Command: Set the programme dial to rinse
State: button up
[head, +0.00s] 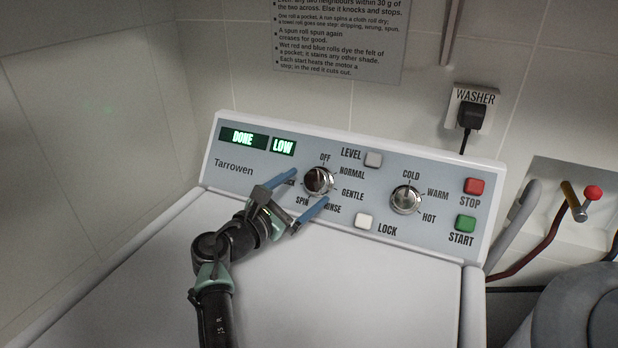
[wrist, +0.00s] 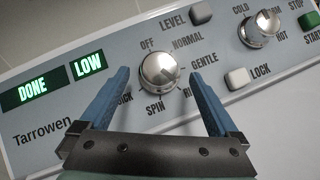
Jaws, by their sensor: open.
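The programme dial (head: 318,181) is a round silver knob on the washer's control panel. It also shows in the middle of the wrist view (wrist: 160,73). Around it I read OFF, NORMAL, GENTLE, RINSE and SPIN; another label at lower left is partly hidden by a finger. RINSE is at the lower right of the dial, partly covered by the right finger in the wrist view. I cannot tell for sure which label the dial's mark points to. My gripper (head: 311,187) is open, its two blue fingers (wrist: 160,76) on either side of the dial, with visible gaps.
The display (head: 243,138) reads DONE and LOW. A second knob (head: 406,200) for COLD, WARM and HOT is to the right. LEVEL (head: 374,159) and LOCK (head: 364,221) buttons lie between the knobs. Red STOP (head: 473,186) and green START (head: 465,223) buttons are at the right end.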

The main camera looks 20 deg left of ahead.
jog(key=p+v, duration=0.5)
jog(key=v, duration=0.4)
jog(key=shift+s+a+r+p, duration=0.1)
jog(key=shift+r+p, duration=0.1)
jog(key=shift+p, duration=0.2)
jog(key=shift+s+a+f, duration=0.15)
jog(key=shift+s, duration=0.5)
